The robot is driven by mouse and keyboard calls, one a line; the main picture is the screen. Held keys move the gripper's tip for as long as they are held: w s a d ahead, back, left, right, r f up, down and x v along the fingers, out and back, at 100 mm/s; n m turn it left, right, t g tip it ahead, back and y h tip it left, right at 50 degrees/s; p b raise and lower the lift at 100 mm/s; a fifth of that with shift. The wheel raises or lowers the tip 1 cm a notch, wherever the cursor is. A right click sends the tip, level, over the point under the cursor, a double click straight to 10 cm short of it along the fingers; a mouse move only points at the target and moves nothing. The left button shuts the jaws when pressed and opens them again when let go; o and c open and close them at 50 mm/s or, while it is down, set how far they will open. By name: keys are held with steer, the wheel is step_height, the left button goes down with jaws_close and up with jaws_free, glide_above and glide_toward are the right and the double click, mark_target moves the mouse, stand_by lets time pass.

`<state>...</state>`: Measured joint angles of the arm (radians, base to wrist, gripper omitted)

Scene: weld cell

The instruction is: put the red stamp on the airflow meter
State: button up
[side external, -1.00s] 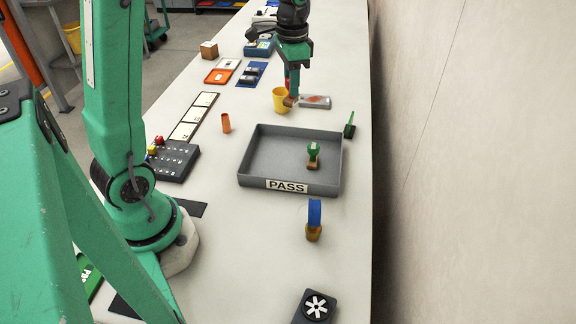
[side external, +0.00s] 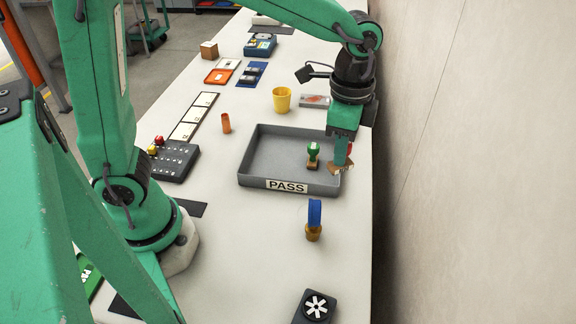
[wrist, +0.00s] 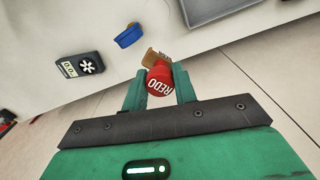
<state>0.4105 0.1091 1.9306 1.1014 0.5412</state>
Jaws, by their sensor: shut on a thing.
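The red stamp (wrist: 159,84), marked REDO on top, is held between the fingers of my gripper (wrist: 160,88) in the wrist view. Its brown base (side external: 340,169) shows below my gripper (side external: 343,155) in the side view, by the right edge of the grey tray and above the table. The airflow meter (side external: 315,307), a dark box with a white fan mark, lies at the near end of the table. It also shows at the left in the wrist view (wrist: 82,67). My gripper is apart from it.
The grey PASS tray (side external: 262,183) holds a green stamp (side external: 313,153). A yellow cup (side external: 282,100) and an orange cylinder (side external: 226,123) stand farther back. A wall (side external: 470,160) runs along the right. Table around the meter is clear.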

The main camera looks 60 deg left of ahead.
steer(key=s+d+m, duration=0.4)
steer(key=s+d, duration=0.4)
steer(key=d, duration=0.1)
steer(key=m, duration=0.3)
glide_above(312, 308)
step_height(312, 308, down, 9)
steer(key=shift+f, duration=0.15)
steer(key=shift+f, duration=1.95)
steer(key=shift+f, duration=0.1)
steer(key=o, duration=1)
steer(key=shift+c, duration=0.2)
